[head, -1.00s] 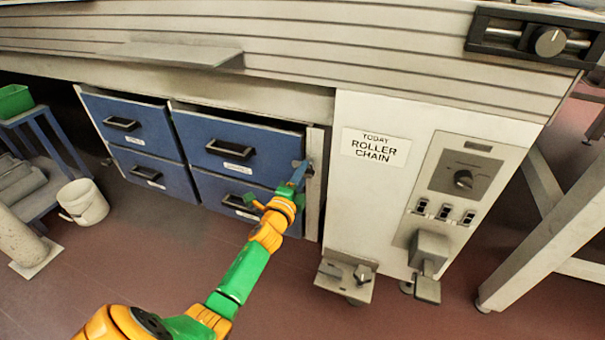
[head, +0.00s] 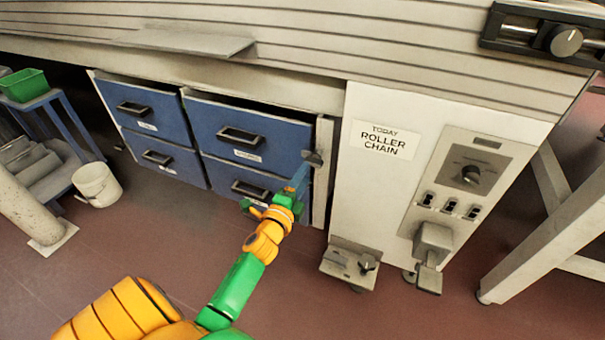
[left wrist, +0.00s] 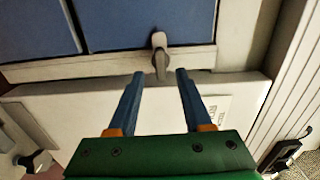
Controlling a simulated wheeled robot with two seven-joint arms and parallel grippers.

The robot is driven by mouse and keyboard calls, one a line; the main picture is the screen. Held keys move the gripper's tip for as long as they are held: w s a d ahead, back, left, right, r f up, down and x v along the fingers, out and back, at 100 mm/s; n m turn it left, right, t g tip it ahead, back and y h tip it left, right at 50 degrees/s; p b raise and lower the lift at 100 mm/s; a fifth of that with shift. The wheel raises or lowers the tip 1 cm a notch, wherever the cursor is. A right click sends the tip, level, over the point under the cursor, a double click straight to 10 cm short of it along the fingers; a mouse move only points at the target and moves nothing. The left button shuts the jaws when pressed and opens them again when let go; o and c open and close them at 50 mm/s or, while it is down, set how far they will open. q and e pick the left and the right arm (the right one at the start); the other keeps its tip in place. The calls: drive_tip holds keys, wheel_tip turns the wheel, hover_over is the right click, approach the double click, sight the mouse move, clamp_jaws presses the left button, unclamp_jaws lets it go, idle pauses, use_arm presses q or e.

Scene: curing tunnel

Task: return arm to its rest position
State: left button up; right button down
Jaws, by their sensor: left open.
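My left arm reaches in from the bottom of the head view, orange and green. My left gripper (head: 299,180) is at the right end of the blue drawers, by the pale cabinet post (head: 322,190). In the left wrist view its two blue fingers (left wrist: 160,77) are apart with nothing held between them. A small grey latch handle (head: 313,158) sits on the post just beyond the fingertips. In the left wrist view this handle (left wrist: 159,52) points down toward the gap between the fingers. I cannot tell whether a finger touches it. My right gripper is not in view.
Blue drawers (head: 238,135) with black handles stand left of the gripper. A white panel (head: 365,205) with a roller chain sign and switches is to the right. A ledge (head: 185,42) juts out above. A white bucket (head: 97,184) stands at left. Open floor lies in front.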

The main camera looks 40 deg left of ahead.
use_arm(q)
drive_tip(key=shift+s+d, duration=0.15)
drive_tip(key=shift+s, duration=0.5)
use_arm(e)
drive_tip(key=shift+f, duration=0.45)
